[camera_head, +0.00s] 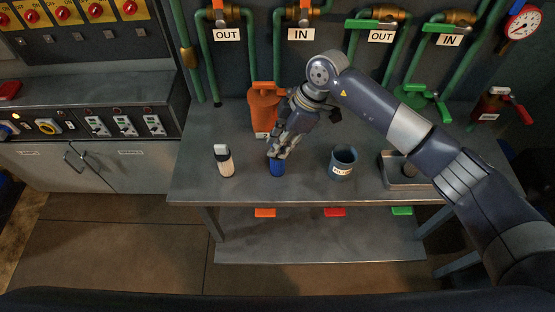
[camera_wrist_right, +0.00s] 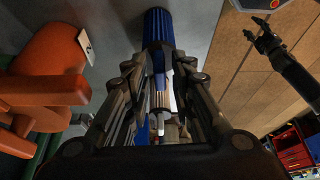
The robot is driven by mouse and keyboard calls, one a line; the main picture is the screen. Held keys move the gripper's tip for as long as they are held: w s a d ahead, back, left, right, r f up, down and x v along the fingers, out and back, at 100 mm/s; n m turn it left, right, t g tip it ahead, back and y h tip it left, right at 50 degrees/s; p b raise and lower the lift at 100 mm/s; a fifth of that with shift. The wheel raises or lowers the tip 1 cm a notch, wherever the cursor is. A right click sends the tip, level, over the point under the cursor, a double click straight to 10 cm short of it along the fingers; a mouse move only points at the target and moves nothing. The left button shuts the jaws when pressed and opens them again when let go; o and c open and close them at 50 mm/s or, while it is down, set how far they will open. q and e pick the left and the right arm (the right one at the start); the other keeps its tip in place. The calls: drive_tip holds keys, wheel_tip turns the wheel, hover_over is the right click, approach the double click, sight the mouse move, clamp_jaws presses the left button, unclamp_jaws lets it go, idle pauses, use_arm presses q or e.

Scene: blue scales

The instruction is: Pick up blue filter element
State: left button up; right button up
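The blue filter element (camera_head: 277,168) stands on the grey workbench (camera_head: 310,188), partly hidden from above by my right gripper (camera_head: 276,152). In the right wrist view the ribbed blue filter element (camera_wrist_right: 158,28) lies at the far end, between the two fingertips of my right gripper (camera_wrist_right: 158,66). The fingers flank it closely, but I cannot tell whether they touch it. My left gripper (camera_wrist_right: 259,30) shows small in the right wrist view, away from the filter element, with its fingers apart. It is not seen in the head view.
An orange housing (camera_head: 263,108) is close behind my right gripper. A blue-grey cup (camera_head: 342,163) and a metal tray (camera_head: 408,184) are to the right. Green pipes (camera_head: 201,65) rise behind.

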clamp_jaws()
drive_tip(key=shift+r, duration=0.1)
